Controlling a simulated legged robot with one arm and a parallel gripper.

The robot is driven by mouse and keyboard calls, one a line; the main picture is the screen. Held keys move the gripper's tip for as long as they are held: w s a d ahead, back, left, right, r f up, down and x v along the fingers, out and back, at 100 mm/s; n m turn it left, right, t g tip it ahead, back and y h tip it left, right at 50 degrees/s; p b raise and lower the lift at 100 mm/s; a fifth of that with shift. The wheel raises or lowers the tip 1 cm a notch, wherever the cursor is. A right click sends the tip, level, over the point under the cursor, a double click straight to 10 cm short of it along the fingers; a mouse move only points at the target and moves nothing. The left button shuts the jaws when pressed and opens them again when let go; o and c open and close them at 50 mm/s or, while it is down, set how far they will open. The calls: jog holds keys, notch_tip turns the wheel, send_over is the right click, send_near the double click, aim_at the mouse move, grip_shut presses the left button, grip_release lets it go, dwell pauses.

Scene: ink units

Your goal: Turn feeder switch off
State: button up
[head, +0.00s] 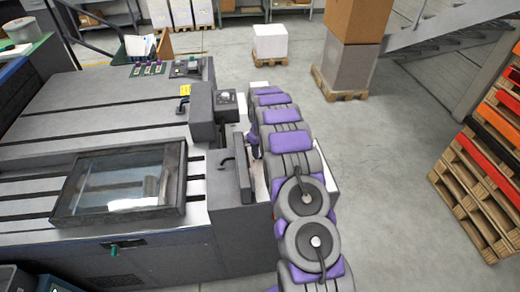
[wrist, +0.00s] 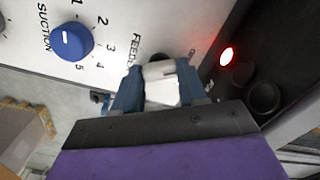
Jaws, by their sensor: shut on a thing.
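The feeder switch (wrist: 159,70) shows in the wrist view as a pale grey piece between my fingers, with a dark round part behind it. It sits on a white panel (wrist: 125,25) beside the partly covered "FEEDER" lettering. My gripper (wrist: 158,80) is shut on the switch, with one blue-grey finger on each side. The fingers hide part of the switch and its markings, so its setting cannot be read. In the head view my purple and grey arm reaches along the machine's right side; the switch and fingertips cannot be made out there.
A blue suction knob (wrist: 72,42) with a numbered scale is left of the switch. A lit red lamp (wrist: 227,56) and dark round buttons (wrist: 264,98) are to its right. The machine (head: 100,120) fills the head view's left. Pallets (head: 480,185) stand right, with clear floor between.

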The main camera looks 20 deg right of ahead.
dwell(0.3)
jog(key=o, duration=1.1)
jog(key=shift+d, duration=0.1)
jog(key=shift+c, duration=0.2)
notch_tip(320, 180, up, 17)
jog(key=p, duration=0.1)
jog(key=shift+r+p, duration=0.15)
jog(key=shift+p, duration=0.2)
